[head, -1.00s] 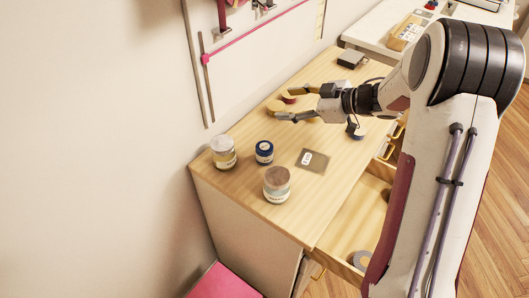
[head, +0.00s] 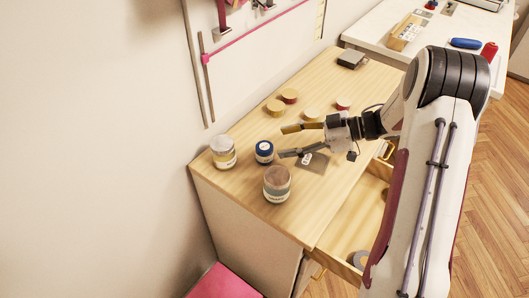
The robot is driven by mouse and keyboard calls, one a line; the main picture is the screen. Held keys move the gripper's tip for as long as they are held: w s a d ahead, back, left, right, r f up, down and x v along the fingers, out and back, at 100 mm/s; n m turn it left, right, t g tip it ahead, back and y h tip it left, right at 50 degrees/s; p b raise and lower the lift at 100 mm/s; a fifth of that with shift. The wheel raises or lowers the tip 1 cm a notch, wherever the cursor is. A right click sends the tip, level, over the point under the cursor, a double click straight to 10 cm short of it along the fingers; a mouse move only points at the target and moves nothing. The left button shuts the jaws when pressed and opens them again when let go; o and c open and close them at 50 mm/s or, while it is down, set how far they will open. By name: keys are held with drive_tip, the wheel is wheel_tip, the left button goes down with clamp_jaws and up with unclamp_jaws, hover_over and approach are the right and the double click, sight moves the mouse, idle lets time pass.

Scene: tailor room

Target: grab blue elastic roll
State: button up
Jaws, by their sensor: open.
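A small blue roll with a pale top (head: 264,152), which looks like the blue elastic roll, stands upright on the wooden cabinet top (head: 235,180). It is between two larger jars. My gripper (head: 282,142) is open and empty, just right of the blue roll. Its fingers point left, one tip toward the back and one toward the front. The tips look close to the roll, but I cannot tell their height or whether they touch it.
A pale jar (head: 223,152) stands left of the roll and a brown-topped jar (head: 277,184) in front. A flat card (head: 316,163) lies partly under my gripper's outline. An open drawer (head: 345,225) juts out at front right.

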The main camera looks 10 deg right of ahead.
sight(270, 147)
drive_tip(key=shift+x, duration=1.25)
drive_tip(key=shift+f, duration=0.1)
drive_tip(key=shift+s+x, duration=0.15)
drive_tip(key=shift+x, duration=1.1)
drive_tip(key=shift+s+x, duration=0.15)
drive_tip(key=shift+x, duration=1.1)
drive_tip(key=shift+f, duration=0.2)
drive_tip(key=c, duration=1.2)
